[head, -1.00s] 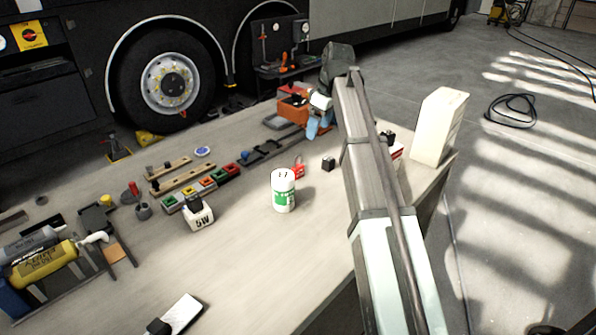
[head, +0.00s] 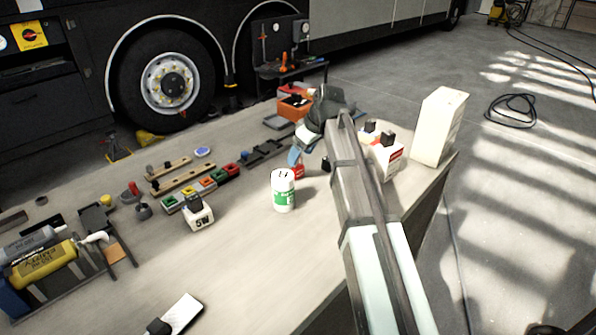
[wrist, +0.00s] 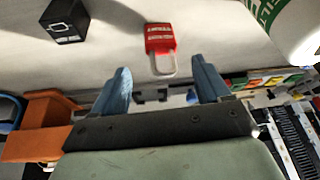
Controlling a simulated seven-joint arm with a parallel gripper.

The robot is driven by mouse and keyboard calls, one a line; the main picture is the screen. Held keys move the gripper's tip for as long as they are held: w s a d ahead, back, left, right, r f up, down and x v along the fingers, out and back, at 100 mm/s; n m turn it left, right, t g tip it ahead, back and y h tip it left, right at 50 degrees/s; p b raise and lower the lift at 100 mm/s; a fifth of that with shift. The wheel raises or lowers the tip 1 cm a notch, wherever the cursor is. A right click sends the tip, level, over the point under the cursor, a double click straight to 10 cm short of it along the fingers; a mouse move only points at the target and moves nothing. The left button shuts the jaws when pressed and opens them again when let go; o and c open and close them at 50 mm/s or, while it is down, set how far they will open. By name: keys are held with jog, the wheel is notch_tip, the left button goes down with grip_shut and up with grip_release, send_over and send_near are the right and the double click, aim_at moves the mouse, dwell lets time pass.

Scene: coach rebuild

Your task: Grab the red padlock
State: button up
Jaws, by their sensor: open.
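The red padlock (wrist: 159,37) lies on the workbench with its pale shackle pointing toward my gripper in the wrist view. In the head view the padlock (head: 298,171) shows as a small red patch, partly hidden by my gripper. My gripper (wrist: 161,80) is open and empty. Its two blue fingers are spread, and the padlock is ahead of them, roughly centred between them. It is apart from both fingers. In the head view my gripper (head: 295,156) is close to the padlock on its far side.
A white and green tub (head: 283,190) stands just in front of the padlock. A black cube (wrist: 65,20) lies to its left in the wrist view. An orange bin (head: 293,104) is behind, and white boxes (head: 440,125) stand at right. The front bench is mostly clear.

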aim_at(298, 166)
jog(key=shift+s+x, duration=0.15)
jog(key=shift+x, duration=1.3)
jog(key=shift+s+x, duration=0.15)
jog(key=shift+x, duration=1.3)
jog(key=shift+d, duration=0.1)
jog(key=c, duration=1.1)
